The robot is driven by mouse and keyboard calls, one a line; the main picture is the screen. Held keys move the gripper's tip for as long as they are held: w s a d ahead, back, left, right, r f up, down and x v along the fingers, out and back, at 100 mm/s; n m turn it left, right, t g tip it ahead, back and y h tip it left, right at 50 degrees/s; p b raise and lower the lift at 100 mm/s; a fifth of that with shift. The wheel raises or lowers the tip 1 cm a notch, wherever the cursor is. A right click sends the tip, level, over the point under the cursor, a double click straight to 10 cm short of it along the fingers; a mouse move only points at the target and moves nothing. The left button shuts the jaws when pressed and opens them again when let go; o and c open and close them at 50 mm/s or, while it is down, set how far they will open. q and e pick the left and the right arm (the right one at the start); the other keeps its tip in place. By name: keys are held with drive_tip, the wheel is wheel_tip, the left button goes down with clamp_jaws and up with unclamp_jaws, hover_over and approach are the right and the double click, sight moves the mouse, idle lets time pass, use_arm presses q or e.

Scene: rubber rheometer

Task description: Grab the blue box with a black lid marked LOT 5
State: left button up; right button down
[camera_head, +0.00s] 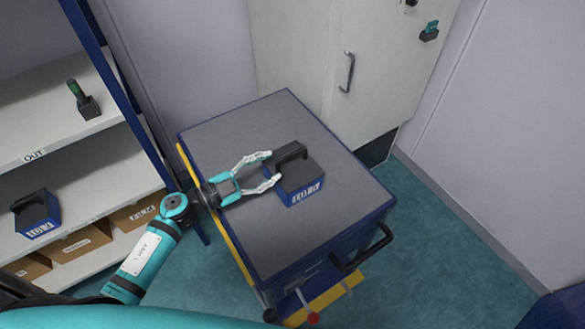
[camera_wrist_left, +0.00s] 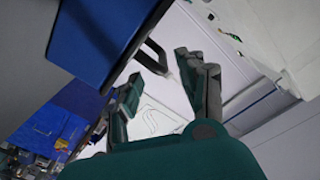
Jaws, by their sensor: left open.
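A blue box with a black lid (camera_head: 301,181) stands on the grey top of a blue cart (camera_head: 240,135). Its lid has a raised black handle, and its front has a white label too small to read. My left gripper (camera_head: 272,167) is open and empty at the box's left side. One fingertip is near the handle and the other near the front left corner; I cannot tell whether they touch. In the left wrist view, the open gripper (camera_wrist_left: 160,82) shows beside a blue body with a dark handle, cut off by the frame. My right gripper is not in view.
A similar blue box with a black lid (camera_head: 36,213) sits on the left shelf. Above it, a small dark holder with a green item (camera_head: 84,101) stands on the OUT shelf. A white cabinet (camera_head: 335,65) stands behind the cart. The cart top around the box is clear.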

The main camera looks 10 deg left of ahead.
sight(283, 158)
use_arm(q)
drive_tip(key=shift+x, duration=1.15)
drive_tip(key=shift+w+d+r+p, duration=0.2)
drive_tip(key=shift+w+d+p, duration=0.05)
drive_tip(key=shift+p, duration=0.1)
drive_tip(key=p+x, duration=0.1)
drive_tip(key=x, duration=0.2)
drive_tip(key=shift+w+d, duration=0.25)
drive_tip(key=shift+d, duration=0.05)
drive_tip(key=shift+w+d, duration=0.2)
drive_tip(key=shift+w, duration=0.05)
clamp_jaws()
drive_tip(key=shift+r, duration=0.1)
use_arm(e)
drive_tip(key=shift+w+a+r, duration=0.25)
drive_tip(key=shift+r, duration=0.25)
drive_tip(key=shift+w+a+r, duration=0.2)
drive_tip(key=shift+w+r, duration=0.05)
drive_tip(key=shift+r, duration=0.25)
